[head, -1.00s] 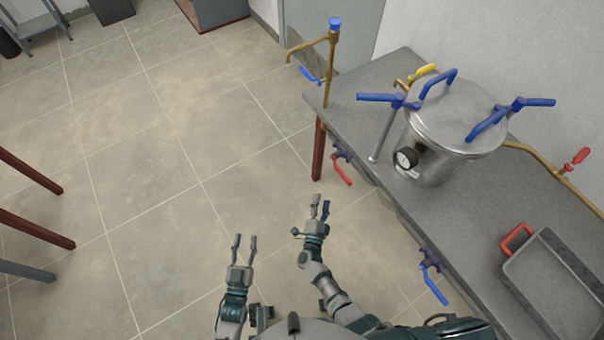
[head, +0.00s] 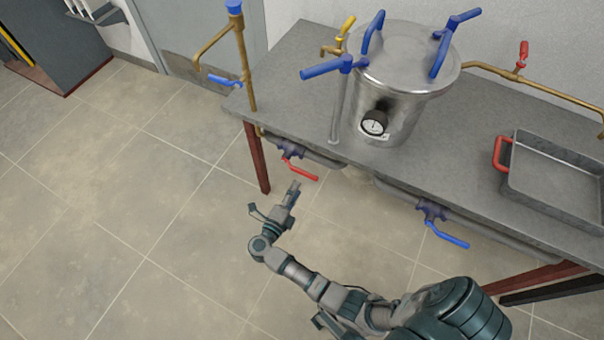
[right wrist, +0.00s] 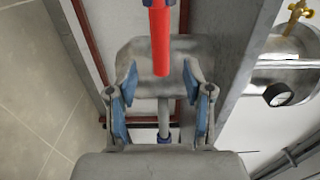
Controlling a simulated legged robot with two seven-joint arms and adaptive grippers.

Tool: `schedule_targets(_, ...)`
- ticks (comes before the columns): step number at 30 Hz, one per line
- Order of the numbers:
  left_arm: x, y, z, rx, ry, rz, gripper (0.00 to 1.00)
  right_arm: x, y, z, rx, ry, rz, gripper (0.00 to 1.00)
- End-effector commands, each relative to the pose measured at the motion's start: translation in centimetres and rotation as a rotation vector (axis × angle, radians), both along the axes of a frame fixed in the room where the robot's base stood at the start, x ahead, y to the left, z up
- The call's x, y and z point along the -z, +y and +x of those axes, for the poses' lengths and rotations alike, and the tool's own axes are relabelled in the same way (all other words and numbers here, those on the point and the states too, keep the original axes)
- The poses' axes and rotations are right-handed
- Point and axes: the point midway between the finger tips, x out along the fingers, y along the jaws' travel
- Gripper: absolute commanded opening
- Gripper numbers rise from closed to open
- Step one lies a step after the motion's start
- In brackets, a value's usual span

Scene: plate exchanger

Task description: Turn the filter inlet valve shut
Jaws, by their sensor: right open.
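Two valves hang under the grey table's front edge. One has a red lever (head: 300,170) on a dark blue body (head: 290,149); the other has a blue lever (head: 447,235). Which is the filter inlet valve I cannot tell. My right gripper (head: 291,193) is just below the red lever in the head view. In the right wrist view, the open right gripper (right wrist: 160,92) has its blue-padded fingers apart, and the red lever (right wrist: 160,42) points down toward the space between them. No grip on it shows. My left gripper is out of view.
A steel filter vessel (head: 392,100) with blue clamp handles and a gauge (head: 374,123) stands on the table (head: 300,75). A red-handled tray (head: 560,165) is at right. A brass pipe (head: 244,60) rises at the table's left end. Floor left of the table is clear.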

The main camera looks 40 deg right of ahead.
Motion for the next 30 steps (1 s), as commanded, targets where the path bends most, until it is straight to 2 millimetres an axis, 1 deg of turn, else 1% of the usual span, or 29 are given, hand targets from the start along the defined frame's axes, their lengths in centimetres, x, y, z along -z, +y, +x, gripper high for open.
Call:
schedule_targets(1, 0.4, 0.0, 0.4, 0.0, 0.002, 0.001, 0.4, 0.2, -1.2, 0.4, 0.0, 0.0, -0.004, 0.51)
schedule_targets(3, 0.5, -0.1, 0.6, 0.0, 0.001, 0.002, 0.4, 0.2, -2.7, 1.0, 0.0, 0.0, -0.004, 0.51)
schedule_targets(6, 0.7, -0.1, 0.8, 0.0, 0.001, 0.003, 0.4, 0.2, -4.4, 1.7, 0.0, 0.001, -0.003, 0.51)
schedule_targets(9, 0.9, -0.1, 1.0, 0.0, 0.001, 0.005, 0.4, 0.2, -5.7, 2.2, -0.001, 0.001, -0.002, 0.51)
schedule_targets(15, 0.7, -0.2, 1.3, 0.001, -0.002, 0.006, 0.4, 0.0, -6.7, 2.7, -0.001, 0.001, -0.001, 0.51)
schedule_targets(22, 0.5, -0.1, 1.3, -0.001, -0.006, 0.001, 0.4, -0.1, -6.7, 2.8, -0.001, 0.0, -0.001, 0.51)
schedule_targets(23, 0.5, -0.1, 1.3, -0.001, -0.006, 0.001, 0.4, -0.1, -6.7, 2.7, -0.001, 0.0, -0.001, 0.49)
schedule_targets(24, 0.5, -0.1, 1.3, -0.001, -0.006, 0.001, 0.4, 0.0, -6.7, 2.7, -0.001, 0.0, -0.001, 0.39)
schedule_targets(26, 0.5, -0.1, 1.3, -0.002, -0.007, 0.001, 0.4, 0.0, -6.7, 2.7, -0.001, 0.0, 0.0, 0.24)
schedule_targets(27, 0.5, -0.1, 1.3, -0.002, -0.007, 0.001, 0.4, 0.0, -6.7, 2.7, -0.001, 0.0, 0.0, 0.14)
schedule_targets(28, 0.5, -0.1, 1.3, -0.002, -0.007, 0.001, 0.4, 0.0, -6.7, 2.7, -0.001, 0.001, 0.0, 0.06)
schedule_targets(29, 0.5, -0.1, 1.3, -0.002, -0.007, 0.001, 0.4, 0.0, -6.7, 2.7, -0.001, 0.001, 0.0, 0.0)
schedule_targets(30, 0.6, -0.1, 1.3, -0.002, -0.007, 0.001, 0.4, 0.0, -6.7, 2.7, -0.001, 0.001, 0.0, 0.0)
